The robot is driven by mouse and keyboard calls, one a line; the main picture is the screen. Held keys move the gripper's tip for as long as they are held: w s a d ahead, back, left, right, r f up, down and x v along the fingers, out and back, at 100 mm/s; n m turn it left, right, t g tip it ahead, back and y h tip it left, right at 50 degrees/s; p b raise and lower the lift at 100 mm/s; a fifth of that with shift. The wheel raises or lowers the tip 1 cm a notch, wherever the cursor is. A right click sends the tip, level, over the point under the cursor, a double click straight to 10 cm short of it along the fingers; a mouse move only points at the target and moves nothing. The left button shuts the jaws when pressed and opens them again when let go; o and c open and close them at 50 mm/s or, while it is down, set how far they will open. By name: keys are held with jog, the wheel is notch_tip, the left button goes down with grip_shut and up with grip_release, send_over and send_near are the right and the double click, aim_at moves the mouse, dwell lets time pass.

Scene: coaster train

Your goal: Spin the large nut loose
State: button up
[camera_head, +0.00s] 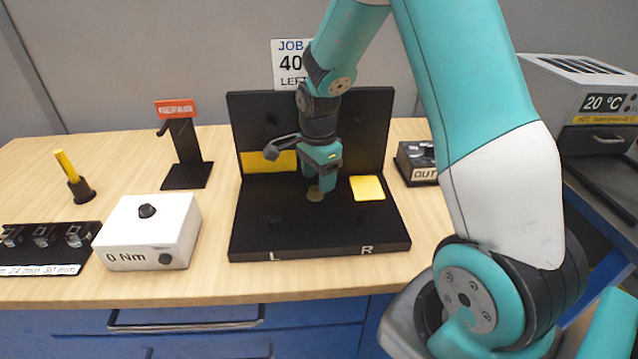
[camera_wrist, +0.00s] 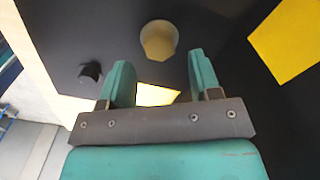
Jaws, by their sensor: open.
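A tan, brass-coloured piece (camera_head: 315,193), which looks like the large nut, stands on the base of the black L/R fixture (camera_head: 320,235). In the wrist view the same nut (camera_wrist: 159,40) shows a faceted body with a rounded end, just beyond the fingertips and roughly centred between them. My gripper (camera_head: 319,176) points down above the nut in the head view. In the wrist view its two teal fingers (camera_wrist: 160,62) are apart with nothing between them. The nut's lower part and any thread are too small to tell.
A yellow square (camera_head: 368,188) lies on the fixture's right side. A white 0 Nm box (camera_head: 148,231), a black stand with a REPAIR sign (camera_head: 176,108) and a yellow-handled tool (camera_head: 67,166) are to the left. A black OUT box (camera_head: 416,165) is to the right.

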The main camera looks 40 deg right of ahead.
aim_at(314, 189)
jog(key=shift+f, duration=1.4)
jog(key=c, duration=0.9)
jog(key=shift+n, duration=0.3)
jog(key=n+p, duration=0.1)
jog(key=n, duration=0.4)
jog(key=shift+w, duration=0.15)
jog(key=n, duration=0.3)
jog(key=n+p, duration=0.1)
jog(key=n, duration=0.2)
jog(key=shift+w+a+n, duration=0.1)
jog(key=shift+a+n, duration=0.1)
jog(key=shift+n, duration=0.2)
jog(key=n, duration=0.6)
jog(key=shift+a, duration=0.2)
jog(key=shift+a+f+n+p, duration=0.15)
jog(key=shift+n+p, duration=0.15)
jog(key=shift+n, duration=2.4)
